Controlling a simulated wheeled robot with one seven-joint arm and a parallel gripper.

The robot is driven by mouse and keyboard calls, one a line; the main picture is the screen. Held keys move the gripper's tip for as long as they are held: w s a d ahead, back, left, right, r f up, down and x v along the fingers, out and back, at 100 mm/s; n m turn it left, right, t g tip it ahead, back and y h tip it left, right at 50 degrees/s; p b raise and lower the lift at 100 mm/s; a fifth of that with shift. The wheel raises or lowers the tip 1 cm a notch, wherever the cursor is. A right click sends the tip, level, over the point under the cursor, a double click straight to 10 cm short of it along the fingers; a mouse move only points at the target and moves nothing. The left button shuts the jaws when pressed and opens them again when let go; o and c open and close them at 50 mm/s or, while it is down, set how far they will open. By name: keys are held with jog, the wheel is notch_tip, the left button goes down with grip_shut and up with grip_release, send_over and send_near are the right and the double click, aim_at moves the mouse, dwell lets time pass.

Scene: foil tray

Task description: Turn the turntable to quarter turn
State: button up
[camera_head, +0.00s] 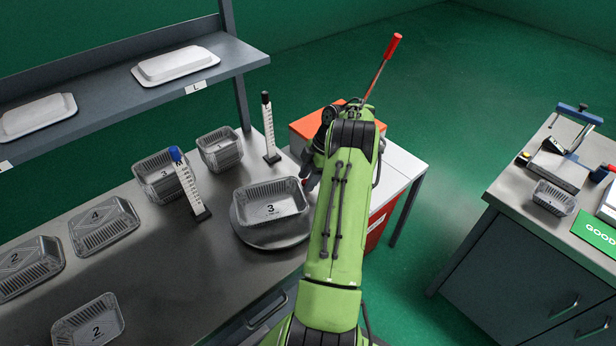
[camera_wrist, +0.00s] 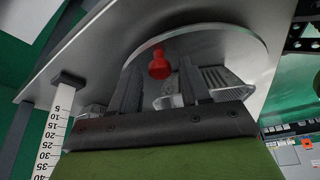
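The turntable (camera_head: 270,234) is a round grey disc at the worktop's right end. A foil tray marked 3 (camera_head: 270,204) sits on it. In the wrist view the turntable (camera_wrist: 238,45) shows as a pale disc with a red knob (camera_wrist: 159,66) near its edge. The tray also shows there in part (camera_wrist: 217,78), behind one finger. My gripper (camera_wrist: 160,72) is open, its two dark fingers apart on either side of the knob in the picture. I cannot tell whether they touch it. In the head view my green arm hides most of the gripper, just right of the turntable.
Upright scales with a blue top (camera_head: 189,184) and a black top (camera_head: 269,128) stand on the worktop. Several foil trays lie to the left. A shelf (camera_head: 120,85) with white trays hangs behind. An orange box (camera_head: 308,124) is beyond my arm. Another bench (camera_head: 510,190) stands right.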

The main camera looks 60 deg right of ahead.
jog(key=shift+o, duration=0.2)
jog(key=p+v, duration=0.6)
jog(key=v, duration=0.9)
jog(key=shift+d+r, duration=0.2)
jog(key=shift+r, duration=0.1)
jog(key=shift+s, duration=0.1)
